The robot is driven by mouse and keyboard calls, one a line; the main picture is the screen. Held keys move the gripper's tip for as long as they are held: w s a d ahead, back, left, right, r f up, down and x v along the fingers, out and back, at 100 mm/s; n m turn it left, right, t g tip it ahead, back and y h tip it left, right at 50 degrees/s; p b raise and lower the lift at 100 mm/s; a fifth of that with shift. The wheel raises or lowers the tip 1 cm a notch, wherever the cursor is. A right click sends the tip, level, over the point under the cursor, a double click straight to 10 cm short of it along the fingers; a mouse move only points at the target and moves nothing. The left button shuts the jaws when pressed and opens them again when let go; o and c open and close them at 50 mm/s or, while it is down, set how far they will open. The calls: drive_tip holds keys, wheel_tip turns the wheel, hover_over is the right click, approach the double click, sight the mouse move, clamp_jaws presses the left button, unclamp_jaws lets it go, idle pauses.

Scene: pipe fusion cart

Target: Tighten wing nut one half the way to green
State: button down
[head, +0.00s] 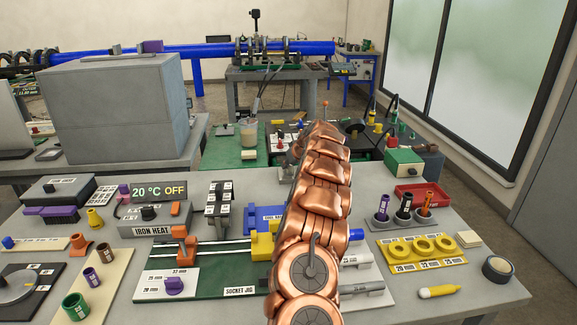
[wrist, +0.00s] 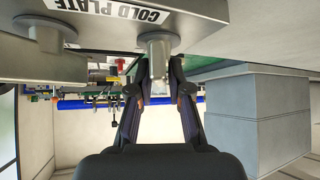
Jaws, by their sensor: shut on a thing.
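My gripper (wrist: 157,78) shows in the wrist view, with its two dark fingers on either side of a grey metal post-like piece (wrist: 158,52). It is shut on this piece, which stands out from a grey block (wrist: 110,38) labelled "COLD PLATE". I cannot tell whether the piece is wing nut one, and I make out no wings on it. No green mark for the nut can be made out.
The near table carries a socket jig (head: 240,291), a yellow ring holder (head: 410,250), a marker (head: 438,291) and a tape roll (head: 498,270). A large grey box (head: 118,110) stands at the back left. A blue pipe (head: 205,53) runs across the back.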

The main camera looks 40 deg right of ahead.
drive_tip(key=shift+r+m, duration=0.15)
drive_tip(key=shift+m, duration=0.15)
drive_tip(key=shift+h+p, duration=0.3)
drive_tip(key=shift+h, duration=0.1)
drive_tip(key=shift+d+m, duration=0.1)
drive_tip(key=shift+m, duration=0.2)
drive_tip(key=c, duration=1.2)
unclamp_jaws()
drive_tip(key=v, duration=1.2)
drive_tip(key=shift+w, duration=0.1)
